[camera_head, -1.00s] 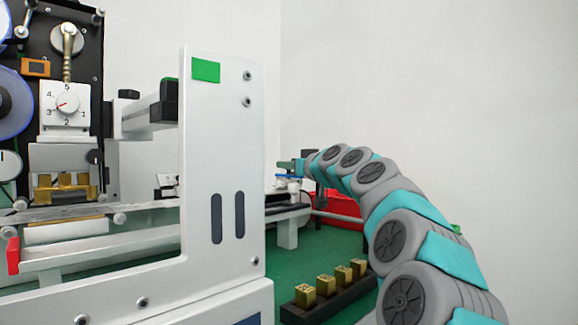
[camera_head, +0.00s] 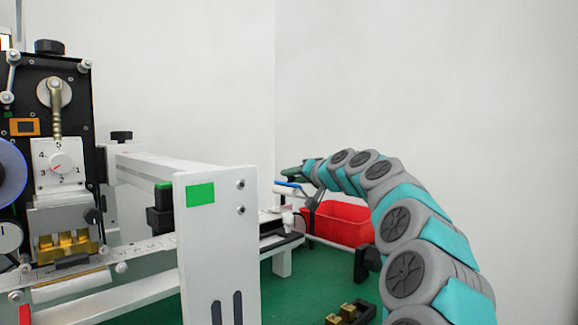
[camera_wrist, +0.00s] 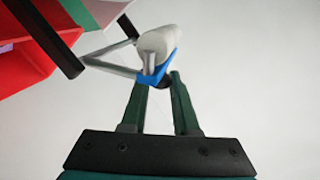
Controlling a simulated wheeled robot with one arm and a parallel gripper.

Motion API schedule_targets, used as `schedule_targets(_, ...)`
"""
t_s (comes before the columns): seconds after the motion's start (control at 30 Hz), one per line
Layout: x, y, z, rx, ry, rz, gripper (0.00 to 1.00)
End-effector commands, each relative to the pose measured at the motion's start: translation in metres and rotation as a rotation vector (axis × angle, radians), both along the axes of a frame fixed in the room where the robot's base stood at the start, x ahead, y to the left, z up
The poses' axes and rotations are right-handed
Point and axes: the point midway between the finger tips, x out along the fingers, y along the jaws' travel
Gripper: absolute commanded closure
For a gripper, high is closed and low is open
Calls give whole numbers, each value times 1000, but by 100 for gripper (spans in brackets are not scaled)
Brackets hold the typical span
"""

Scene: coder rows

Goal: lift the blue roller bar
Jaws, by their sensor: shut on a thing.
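The blue roller bar (camera_head: 289,185) is small in the head view, with a white roller below it, at the far end of the white machine. In the wrist view its blue part (camera_wrist: 158,76) lies between my fingertips, with the white roller and a grey metal frame beyond. My gripper (camera_wrist: 158,86) has its two dark green fingers shut on the blue part. In the head view my gripper (camera_head: 294,174) is at the end of my arm, above the machine's far end. The exact contact is too small to see there.
A red bin (camera_head: 344,222) stands behind and right of the machine's end. The white machine frame (camera_head: 215,255) fills the left foreground. Gold blocks (camera_head: 340,314) sit in a dark holder on the green table (camera_head: 305,284). Open air surrounds the gripper above.

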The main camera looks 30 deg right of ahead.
Motion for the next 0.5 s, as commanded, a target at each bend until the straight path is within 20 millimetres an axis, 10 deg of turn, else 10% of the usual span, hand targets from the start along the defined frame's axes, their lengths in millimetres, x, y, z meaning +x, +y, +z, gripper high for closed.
schedule_targets(0.5,4,-12,4,162,55,-3,100)
